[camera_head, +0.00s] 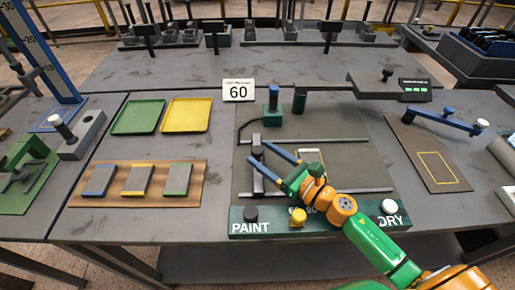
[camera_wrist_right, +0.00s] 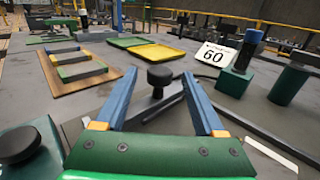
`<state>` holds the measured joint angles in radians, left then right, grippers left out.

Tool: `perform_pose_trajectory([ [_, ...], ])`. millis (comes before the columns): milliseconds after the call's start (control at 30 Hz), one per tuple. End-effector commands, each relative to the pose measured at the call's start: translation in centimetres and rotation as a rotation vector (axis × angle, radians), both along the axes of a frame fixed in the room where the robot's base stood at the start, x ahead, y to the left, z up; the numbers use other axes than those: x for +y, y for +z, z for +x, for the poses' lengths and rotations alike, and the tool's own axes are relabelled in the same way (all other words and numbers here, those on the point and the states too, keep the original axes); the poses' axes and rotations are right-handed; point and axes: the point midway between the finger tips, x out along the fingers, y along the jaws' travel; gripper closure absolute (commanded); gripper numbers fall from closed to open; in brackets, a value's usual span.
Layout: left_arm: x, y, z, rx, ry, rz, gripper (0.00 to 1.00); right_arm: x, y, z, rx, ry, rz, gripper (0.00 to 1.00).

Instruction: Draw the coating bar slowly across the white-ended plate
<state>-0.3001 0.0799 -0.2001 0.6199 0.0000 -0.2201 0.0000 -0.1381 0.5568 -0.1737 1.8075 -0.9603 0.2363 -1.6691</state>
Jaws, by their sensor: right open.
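The coating bar (camera_head: 258,181) is a dark grey bar with a black knob, lying across the left part of the grey coating bed (camera_head: 350,122) between two rails. The white-ended plate (camera_head: 312,154) lies on the bed to the right of the bar, partly hidden by my right gripper. My right gripper (camera_head: 258,151) has its two blue fingers open at the bar's knob. In the right wrist view, the black knob (camera_wrist_right: 160,76) stands between the spread fingers (camera_wrist_right: 159,72), with space on each side. My left gripper is out of view.
A front panel (camera_head: 330,217) carries PAINT and DRY knobs and a yellow one. A card reading 60 (camera_head: 238,90) stands behind the bed. Green (camera_head: 137,116) and yellow trays (camera_head: 186,115) and a wooden board (camera_head: 82,200) with three plates are left. A blue-armed device (camera_head: 447,121) is right.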

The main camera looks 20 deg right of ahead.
Motion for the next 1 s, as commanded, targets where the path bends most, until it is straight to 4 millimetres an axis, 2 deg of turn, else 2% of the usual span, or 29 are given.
perform_pose_trajectory([
  [500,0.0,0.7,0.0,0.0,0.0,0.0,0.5,1.2,0.1,2.1,0.0,0.0,0.0,0.29],
  [967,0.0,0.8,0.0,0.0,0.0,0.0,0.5,1.4,0.0,2.6,0.0,0.0,-0.001,0.29],
  [1000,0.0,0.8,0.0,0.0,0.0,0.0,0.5,1.4,0.0,2.5,0.0,0.0,-0.001,0.34],
])
